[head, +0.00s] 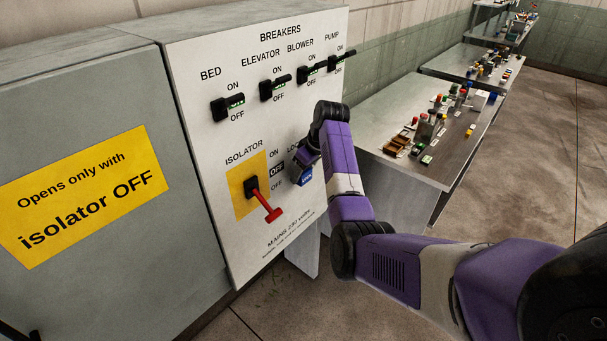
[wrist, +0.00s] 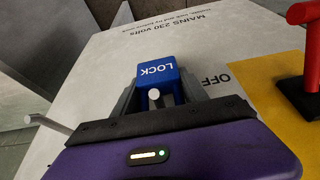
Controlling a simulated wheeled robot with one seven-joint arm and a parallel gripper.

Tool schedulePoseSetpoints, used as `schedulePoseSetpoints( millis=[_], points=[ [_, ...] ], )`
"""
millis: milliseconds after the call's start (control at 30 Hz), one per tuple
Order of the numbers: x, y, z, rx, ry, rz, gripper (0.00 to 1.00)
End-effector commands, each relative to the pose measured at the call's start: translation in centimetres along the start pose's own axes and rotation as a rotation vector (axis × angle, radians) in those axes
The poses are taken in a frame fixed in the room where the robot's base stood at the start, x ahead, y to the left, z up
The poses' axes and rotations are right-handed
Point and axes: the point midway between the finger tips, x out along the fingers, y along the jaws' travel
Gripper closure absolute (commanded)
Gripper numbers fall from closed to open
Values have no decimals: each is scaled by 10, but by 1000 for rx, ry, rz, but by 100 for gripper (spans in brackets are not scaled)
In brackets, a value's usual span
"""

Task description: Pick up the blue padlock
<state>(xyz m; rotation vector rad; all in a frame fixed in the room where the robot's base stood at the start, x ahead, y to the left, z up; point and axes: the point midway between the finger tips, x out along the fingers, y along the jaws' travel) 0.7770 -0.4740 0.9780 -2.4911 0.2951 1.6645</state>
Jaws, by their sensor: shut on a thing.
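The blue padlock (wrist: 157,71), marked LOCK, shows in the wrist view between the two fingers of my gripper (wrist: 160,97). The arm hides part of the gripper there. A grey metal pin or rod end shows in front of the padlock in the wrist view. I cannot tell whether the padlock is still attached to the panel.
The white breaker panel (head: 200,150) carries several black switches and a red isolator handle (head: 266,207) on a yellow plate, left of my gripper. A grey cabinet (head: 60,100) adjoins it. Metal tables (head: 395,160) with small items stand right. Floor at right is clear.

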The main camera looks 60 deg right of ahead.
Motion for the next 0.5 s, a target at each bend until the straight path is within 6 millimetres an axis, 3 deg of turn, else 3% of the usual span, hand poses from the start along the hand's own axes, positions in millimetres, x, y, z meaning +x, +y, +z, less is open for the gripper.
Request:
schedulePoseSetpoints(
  millis=[267,500],
  points=[
    [-1,0,-1,0,1,1,92],
    [-15,1,-3,1,1,1,92]
  ],
)
